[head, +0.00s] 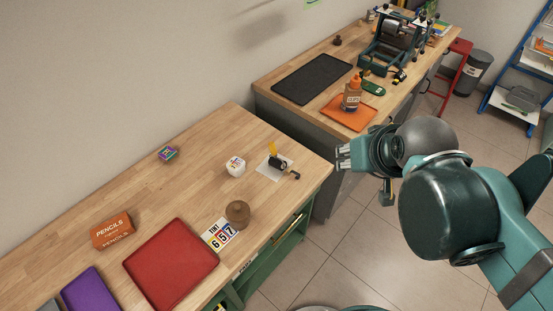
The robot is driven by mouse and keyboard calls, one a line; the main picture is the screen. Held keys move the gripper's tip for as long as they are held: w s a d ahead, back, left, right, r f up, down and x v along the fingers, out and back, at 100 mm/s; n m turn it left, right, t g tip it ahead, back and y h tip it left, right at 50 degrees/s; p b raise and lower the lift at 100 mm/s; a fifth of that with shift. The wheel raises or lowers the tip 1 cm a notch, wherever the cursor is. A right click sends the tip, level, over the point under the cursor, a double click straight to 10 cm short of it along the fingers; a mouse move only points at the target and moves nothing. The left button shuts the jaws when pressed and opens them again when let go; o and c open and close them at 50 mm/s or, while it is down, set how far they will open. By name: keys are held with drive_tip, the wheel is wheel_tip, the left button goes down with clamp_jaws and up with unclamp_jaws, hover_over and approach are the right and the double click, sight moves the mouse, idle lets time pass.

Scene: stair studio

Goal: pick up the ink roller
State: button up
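What looks like the ink roller, a dark roller with a yellow handle (274,150), sits on a small white sheet (265,173) near the right end of the near wooden bench. A small dark hooked part shows at its right side; I cannot tell if it belongs to the roller. My gripper (363,176) is to the right of the roller, beyond the bench's right edge and apart from it. Its fingers are spread, with nothing seen between them.
Near the roller are a white pot (236,166), a brown round object (238,213) and a number card (220,235). Further left are a red tray (171,264), a pencil box (112,231) and a purple tray (90,291).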

drive_tip(key=shift+w, duration=0.1)
drive_tip(key=m+g+h+p, duration=0.3)
drive_tip(key=g+h+p, duration=0.1)
drive_tip(key=h+p, duration=0.15)
hover_over(270, 145)
drive_tip(key=s+a, duration=0.1)
drive_tip(key=a, duration=0.1)
wheel_tip(270, 145, down, 14)
drive_tip(key=shift+s+f+y+p, duration=0.15)
drive_tip(key=shift+f+y+p, duration=0.15)
drive_tip(key=shift+f, duration=0.1)
idle(0.4)
drive_tip(key=shift+x, duration=1.3)
drive_tip(key=shift+f, duration=0.15)
drive_tip(key=shift+x, duration=2.45)
